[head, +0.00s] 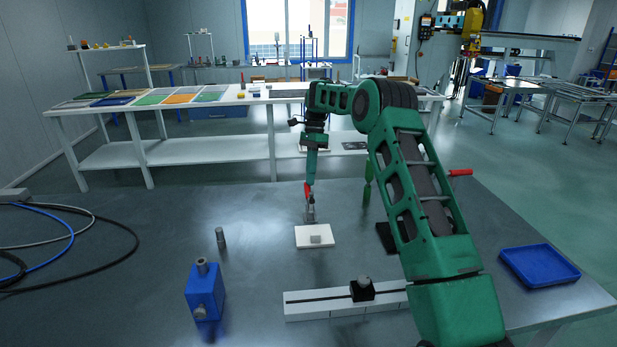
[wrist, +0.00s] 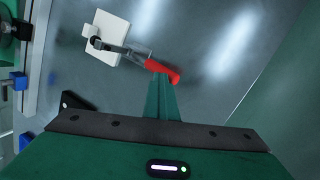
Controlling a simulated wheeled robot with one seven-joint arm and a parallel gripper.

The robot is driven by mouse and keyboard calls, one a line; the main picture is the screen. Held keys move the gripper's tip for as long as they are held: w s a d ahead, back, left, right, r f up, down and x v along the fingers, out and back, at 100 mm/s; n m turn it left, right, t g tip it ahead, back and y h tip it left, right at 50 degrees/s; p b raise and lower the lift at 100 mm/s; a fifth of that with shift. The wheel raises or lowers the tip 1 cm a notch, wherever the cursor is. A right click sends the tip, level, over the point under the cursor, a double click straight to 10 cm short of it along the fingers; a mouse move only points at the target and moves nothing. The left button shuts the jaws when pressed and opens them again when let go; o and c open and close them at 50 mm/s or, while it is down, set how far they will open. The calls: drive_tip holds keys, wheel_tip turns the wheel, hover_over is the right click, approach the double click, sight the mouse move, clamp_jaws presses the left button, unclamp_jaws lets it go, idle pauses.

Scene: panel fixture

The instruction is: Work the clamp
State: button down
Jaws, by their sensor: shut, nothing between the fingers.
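The clamp (head: 310,213) is a metal toggle clamp with a red handle (head: 307,189), standing at the back edge of a white plate (head: 302,240) with a small grey block on it. The wrist view also shows the clamp's red handle (wrist: 163,71), and its dark arm (wrist: 108,46) reaching over the white plate (wrist: 104,29). Whether the arm presses on the block I cannot tell. My gripper (head: 309,181) points down at the top of the handle. In the wrist view its shut green fingers (wrist: 162,88) end right beside the handle; contact is unclear. Nothing is held.
A blue block with a knob (head: 205,290), a small grey cylinder (head: 220,237) and a white rail with a black slider (head: 362,289) stand on the table. A blue tray (head: 540,265) lies at the right, and cables (head: 70,240) at the left. My arm hides part of the right side.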

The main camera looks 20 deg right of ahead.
drive_tip(key=shift+w+d+f, duration=0.15)
drive_tip(key=shift+w+f, duration=0.05)
drive_tip(key=shift+f, duration=0.1)
drive_tip(key=v, duration=1.1)
drive_tip(key=shift+r, duration=0.2)
